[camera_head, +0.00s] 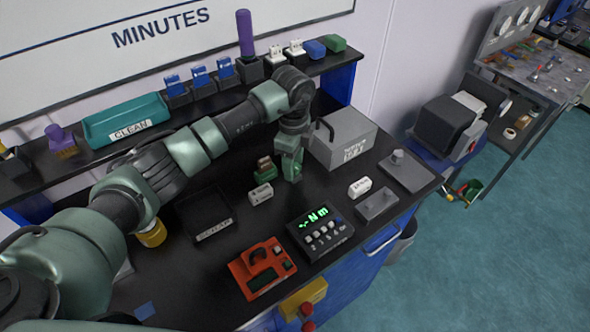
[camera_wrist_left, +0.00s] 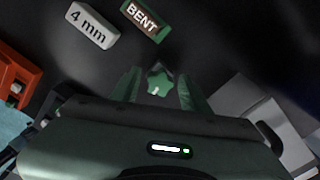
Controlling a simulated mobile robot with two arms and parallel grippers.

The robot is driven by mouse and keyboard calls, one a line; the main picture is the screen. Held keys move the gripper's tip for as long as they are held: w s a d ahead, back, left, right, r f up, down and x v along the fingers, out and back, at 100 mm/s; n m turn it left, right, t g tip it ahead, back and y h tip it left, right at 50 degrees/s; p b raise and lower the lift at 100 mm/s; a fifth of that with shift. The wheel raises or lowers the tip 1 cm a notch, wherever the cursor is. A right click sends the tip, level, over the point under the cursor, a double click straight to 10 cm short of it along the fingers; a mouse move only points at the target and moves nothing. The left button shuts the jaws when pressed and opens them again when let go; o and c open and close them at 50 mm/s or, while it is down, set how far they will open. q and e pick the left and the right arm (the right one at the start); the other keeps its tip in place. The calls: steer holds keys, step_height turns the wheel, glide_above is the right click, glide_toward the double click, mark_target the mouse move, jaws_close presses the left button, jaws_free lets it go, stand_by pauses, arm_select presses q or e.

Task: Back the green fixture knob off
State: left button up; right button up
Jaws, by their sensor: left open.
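The green fixture knob (camera_wrist_left: 159,82) is star-shaped and shows in the left wrist view, between the two fingers of my left gripper (camera_wrist_left: 157,76). The fingers stand apart on either side of it with a dark gap at each side. In the head view my left gripper (camera_head: 291,166) points down at the bench, and the knob cannot be made out there. What the knob is mounted on is not clear. My right gripper is not in view.
A green BENT block (camera_wrist_left: 145,20) and a grey 4 mm block (camera_wrist_left: 91,25) lie close by. A grey box (camera_head: 343,140) stands just right of the gripper. A torque display (camera_head: 320,231) and a red device (camera_head: 262,268) sit toward the front edge.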

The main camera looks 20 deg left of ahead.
arm_select(q)
steer(key=shift+f+m, duration=0.1)
steer(key=shift+m, duration=0.9)
steer(key=m+b, duration=0.2)
steer(key=m, duration=0.1)
steer(key=shift+w+f, duration=0.1)
steer(key=shift+m+b, duration=0.3)
steer(key=shift+m, duration=0.5)
jaws_close()
steer(key=n, duration=0.1)
steer(key=n+p, duration=0.1)
steer(key=n, duration=0.1)
steer(key=shift+r, duration=0.25)
steer(key=shift+f+n+p, duration=0.15)
steer(key=shift+n+p, duration=0.15)
steer(key=shift+n, duration=0.5)
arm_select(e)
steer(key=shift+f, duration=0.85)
